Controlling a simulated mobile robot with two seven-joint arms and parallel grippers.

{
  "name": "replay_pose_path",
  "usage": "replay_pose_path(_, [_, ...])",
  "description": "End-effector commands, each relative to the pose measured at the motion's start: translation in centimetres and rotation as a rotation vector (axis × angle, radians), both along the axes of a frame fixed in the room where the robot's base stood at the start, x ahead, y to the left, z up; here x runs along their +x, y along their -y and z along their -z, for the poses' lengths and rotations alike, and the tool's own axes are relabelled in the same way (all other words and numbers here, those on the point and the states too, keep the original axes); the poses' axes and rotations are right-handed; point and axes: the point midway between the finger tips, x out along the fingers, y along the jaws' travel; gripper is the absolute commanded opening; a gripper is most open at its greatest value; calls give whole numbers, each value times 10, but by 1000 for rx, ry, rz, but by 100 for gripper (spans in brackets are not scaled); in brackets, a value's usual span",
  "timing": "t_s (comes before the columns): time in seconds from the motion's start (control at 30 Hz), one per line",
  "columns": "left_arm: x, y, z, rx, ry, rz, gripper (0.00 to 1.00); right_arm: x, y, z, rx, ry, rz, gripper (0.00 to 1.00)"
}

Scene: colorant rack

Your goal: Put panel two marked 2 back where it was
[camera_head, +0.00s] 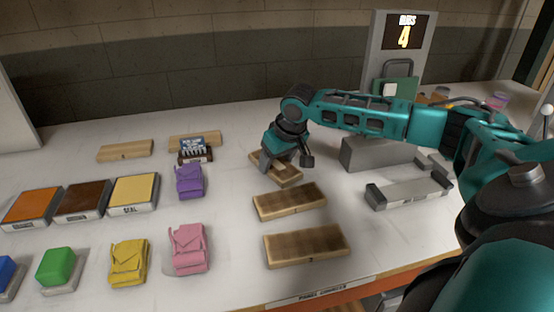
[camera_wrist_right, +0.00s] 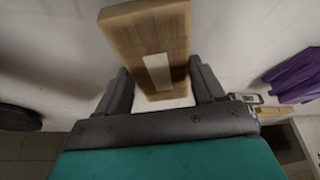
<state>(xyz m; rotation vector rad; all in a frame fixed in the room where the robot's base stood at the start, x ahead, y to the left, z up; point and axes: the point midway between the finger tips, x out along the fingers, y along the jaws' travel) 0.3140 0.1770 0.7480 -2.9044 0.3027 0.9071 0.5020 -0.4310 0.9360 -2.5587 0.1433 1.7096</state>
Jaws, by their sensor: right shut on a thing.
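My right gripper (camera_head: 283,165) is shut on a wooden panel (camera_head: 290,178) at the back of a column of panels in the head view. In the right wrist view the fingers of my right gripper (camera_wrist_right: 162,85) stand on either side of this panel (camera_wrist_right: 135,30), which has a pale strip on its face. No number is readable on it. Two similar panels lie nearer the front, a middle one (camera_head: 289,201) and a front one (camera_head: 306,245). Whether the held panel touches the table is unclear. My left gripper is not in view.
Purple (camera_head: 189,182), pink (camera_head: 188,248) and yellow (camera_head: 128,262) pouches lie left of the panels. Colored trays, including a pale yellow one (camera_head: 134,190), sit further left. A grey block (camera_head: 378,154) and grey holder (camera_head: 408,192) stand right. A sign showing 4 (camera_head: 404,36) stands behind.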

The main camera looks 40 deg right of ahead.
Motion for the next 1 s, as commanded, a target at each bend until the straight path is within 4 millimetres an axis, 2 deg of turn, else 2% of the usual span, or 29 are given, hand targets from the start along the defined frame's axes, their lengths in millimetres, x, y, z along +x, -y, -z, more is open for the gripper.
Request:
replay_pose_path(0.17, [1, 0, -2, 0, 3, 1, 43, 0, 0, 1, 1, 0, 0, 31])
replay_pose_path(0.2, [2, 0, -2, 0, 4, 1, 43, 0, 0, 1, 1, 0, 0, 71])
replay_pose_path(0.43, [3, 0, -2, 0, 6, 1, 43, 0, 0, 1, 0, 0, 0, 93])
replay_pose_path(0.73, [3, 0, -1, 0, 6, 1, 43, 0, 0, -1, 0, 1, 0, 94])
replay_pose_path(0.87, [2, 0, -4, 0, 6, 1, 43, -5, 0, -17, 0, 3, 1, 94])
replay_pose_path(1.0, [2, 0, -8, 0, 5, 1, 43, -16, -1, -44, -2, 3, -1, 94])
